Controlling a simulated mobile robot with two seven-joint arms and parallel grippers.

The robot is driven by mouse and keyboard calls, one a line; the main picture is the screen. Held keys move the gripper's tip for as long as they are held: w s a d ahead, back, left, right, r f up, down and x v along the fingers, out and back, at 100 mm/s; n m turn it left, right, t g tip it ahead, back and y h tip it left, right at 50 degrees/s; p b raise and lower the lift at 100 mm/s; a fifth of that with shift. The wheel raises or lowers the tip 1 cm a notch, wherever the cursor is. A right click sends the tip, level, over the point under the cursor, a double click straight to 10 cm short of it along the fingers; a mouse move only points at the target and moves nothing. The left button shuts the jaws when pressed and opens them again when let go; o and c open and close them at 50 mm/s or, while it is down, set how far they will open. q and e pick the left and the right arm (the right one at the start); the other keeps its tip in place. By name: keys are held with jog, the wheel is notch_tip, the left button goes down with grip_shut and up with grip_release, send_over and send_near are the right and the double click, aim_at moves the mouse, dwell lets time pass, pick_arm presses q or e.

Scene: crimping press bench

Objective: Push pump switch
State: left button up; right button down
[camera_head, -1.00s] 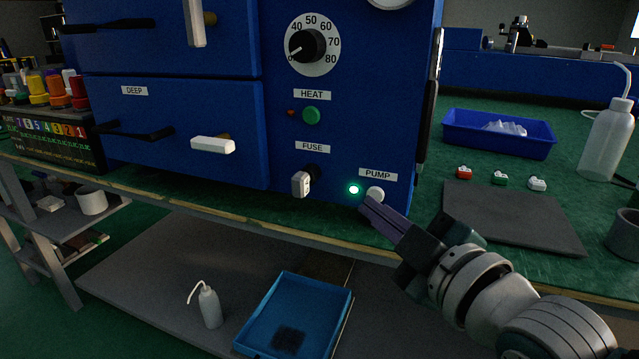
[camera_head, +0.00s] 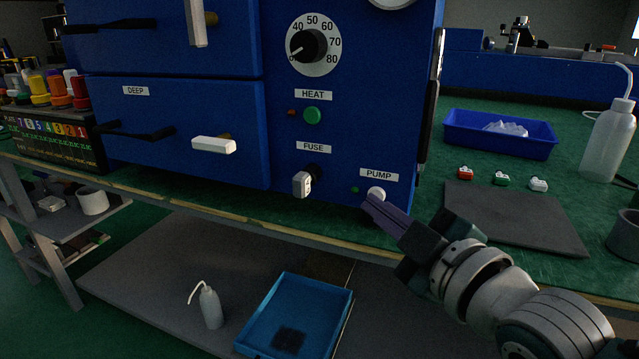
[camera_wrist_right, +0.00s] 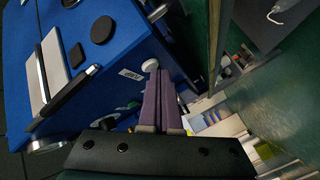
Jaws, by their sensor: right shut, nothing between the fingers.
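The pump switch (camera_head: 376,194) is a round white button below the PUMP label (camera_head: 378,175) on the blue press front. A small lamp (camera_head: 355,189) left of it is dark green and unlit. My right gripper (camera_head: 368,202) is shut and empty, its purple fingertips at the lower edge of the button. I cannot tell whether they touch it. In the right wrist view the white button (camera_wrist_right: 150,65) is just beyond the tips of the shut fingers (camera_wrist_right: 156,75). My left gripper is not in view.
A dark mat (camera_head: 510,215), small coloured connectors and a blue tray (camera_head: 465,127) lie on the bench to the right. A light-blue tray (camera_head: 338,310) is on the shelf below.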

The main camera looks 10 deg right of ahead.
jog(key=shift+s+a, duration=0.2)
jog(key=shift+s, duration=0.15)
jog(key=s+a+p, duration=0.1)
jog(key=s, duration=0.1)
jog(key=s+a+p, duration=0.2)
jog(key=s, duration=0.1)
jog(key=shift+a, duration=0.2)
